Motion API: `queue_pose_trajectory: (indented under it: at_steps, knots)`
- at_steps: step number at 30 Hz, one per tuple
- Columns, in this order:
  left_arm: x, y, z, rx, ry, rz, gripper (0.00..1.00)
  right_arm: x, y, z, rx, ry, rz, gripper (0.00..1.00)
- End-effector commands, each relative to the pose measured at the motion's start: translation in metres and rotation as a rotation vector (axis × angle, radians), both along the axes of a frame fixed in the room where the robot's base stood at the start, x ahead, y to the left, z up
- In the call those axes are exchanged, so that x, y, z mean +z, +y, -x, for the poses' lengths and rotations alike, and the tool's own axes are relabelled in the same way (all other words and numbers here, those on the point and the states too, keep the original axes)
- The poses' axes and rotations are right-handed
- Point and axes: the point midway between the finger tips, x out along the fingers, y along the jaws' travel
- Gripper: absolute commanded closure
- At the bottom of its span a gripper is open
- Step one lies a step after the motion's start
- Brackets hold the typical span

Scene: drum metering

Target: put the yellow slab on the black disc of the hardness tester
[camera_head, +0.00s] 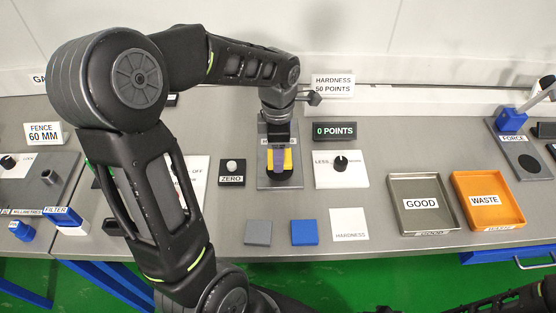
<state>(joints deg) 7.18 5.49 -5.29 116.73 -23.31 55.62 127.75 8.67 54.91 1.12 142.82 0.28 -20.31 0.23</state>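The yellow slab (288,160) is at the hardness tester, showing on both sides of a greyish-purple finger of my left gripper (278,158). The gripper points down over the tester's grey base plate (263,181). The black disc (280,178) shows only in part, just below the slab; whether the slab touches it I cannot tell. The far finger is hidden, so the grip on the slab is unclear. My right arm shows only at the bottom right edge; its gripper is not in view.
A zero button (232,167) stands left of the tester and a knob panel (341,166) right. Grey (258,232) and blue (304,232) slabs lie in front, beside a white hardness card (349,223). GOOD (398,222) and orange WASTE (464,198) trays stand right.

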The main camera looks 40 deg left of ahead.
Motion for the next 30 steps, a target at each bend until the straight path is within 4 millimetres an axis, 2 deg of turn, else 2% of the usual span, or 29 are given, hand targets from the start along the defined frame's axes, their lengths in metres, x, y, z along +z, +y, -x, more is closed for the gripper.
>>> queue_pose_trajectory:
  at_steps: [4,10,23,24,30]
  knots:
    - [-0.008,0.0,0.001,0.001,0.003,0.001,0.93,0.002,0.0,0.0,0.0,0.0,0.0,0.52]
    - [-0.034,0.0,0.001,0.0,0.004,0.0,0.93,0.005,0.0,0.001,-0.001,0.001,0.001,0.52]
    - [-0.042,0.0,0.0,0.0,-0.001,0.001,0.93,-0.001,0.0,0.0,0.0,0.001,0.0,0.52]
    - [-0.04,0.0,0.0,0.0,-0.001,0.001,0.43,0.001,0.0,0.0,0.0,0.001,0.0,0.52]
    - [-0.04,0.0,0.0,0.0,0.0,0.0,0.27,0.002,0.0,0.0,0.0,0.001,0.0,0.52]
